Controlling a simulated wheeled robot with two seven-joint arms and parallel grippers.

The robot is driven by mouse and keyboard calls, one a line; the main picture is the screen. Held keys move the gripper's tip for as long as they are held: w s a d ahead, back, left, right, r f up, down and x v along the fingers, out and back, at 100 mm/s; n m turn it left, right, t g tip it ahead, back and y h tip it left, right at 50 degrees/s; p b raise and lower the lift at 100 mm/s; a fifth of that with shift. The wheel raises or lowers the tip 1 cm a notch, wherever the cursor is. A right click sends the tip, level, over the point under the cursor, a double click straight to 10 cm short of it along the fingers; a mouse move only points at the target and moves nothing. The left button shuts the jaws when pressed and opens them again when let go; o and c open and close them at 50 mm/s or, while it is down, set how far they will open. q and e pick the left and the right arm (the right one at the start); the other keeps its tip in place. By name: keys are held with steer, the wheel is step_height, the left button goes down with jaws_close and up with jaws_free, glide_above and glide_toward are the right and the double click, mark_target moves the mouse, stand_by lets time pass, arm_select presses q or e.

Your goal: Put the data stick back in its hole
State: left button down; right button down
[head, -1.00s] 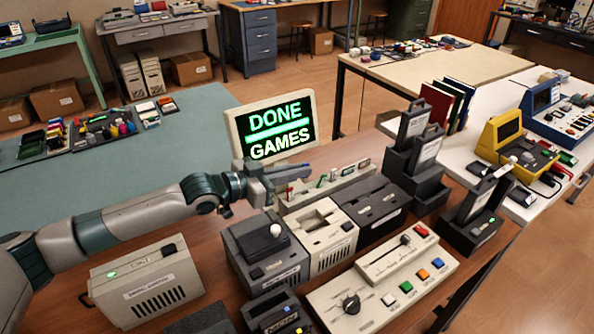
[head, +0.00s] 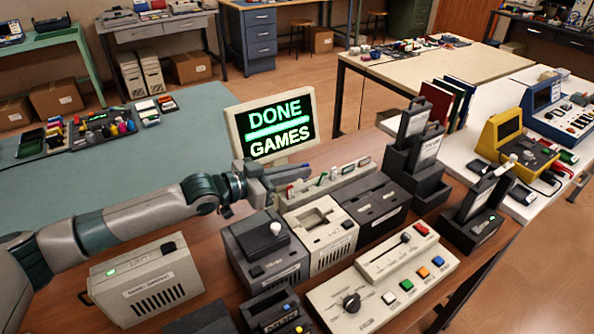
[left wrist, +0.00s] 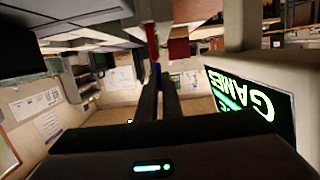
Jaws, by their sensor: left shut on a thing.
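My left gripper (head: 303,171) is in the head view, over the left end of a long cream holder (head: 352,184) that stands in front of the monitor. It is shut on a small blue piece, which appears to be the data stick; this shows at the fingertips in the left wrist view (left wrist: 156,68). The fingers hide most of the piece. Several small sticks stand along the holder, among them a green one (head: 322,179) and a red one (head: 290,190) below my gripper. I cannot tell which hole is empty. My right gripper is not in view.
A monitor (head: 236,132) reading "DONE GAMES" stands just behind my gripper. Grey (head: 262,262) and cream (head: 322,233) units stand in front of the holder. A control panel (head: 385,280) with a knob and coloured buttons is nearer. Dark upright docks (head: 415,165) stand to the right.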

arm_select(q)
steer(key=shift+f+b, duration=0.75)
steer(key=shift+f, duration=0.6)
steer(key=c, duration=1.8)
jaws_free()
steer(key=shift+c, duration=0.2)
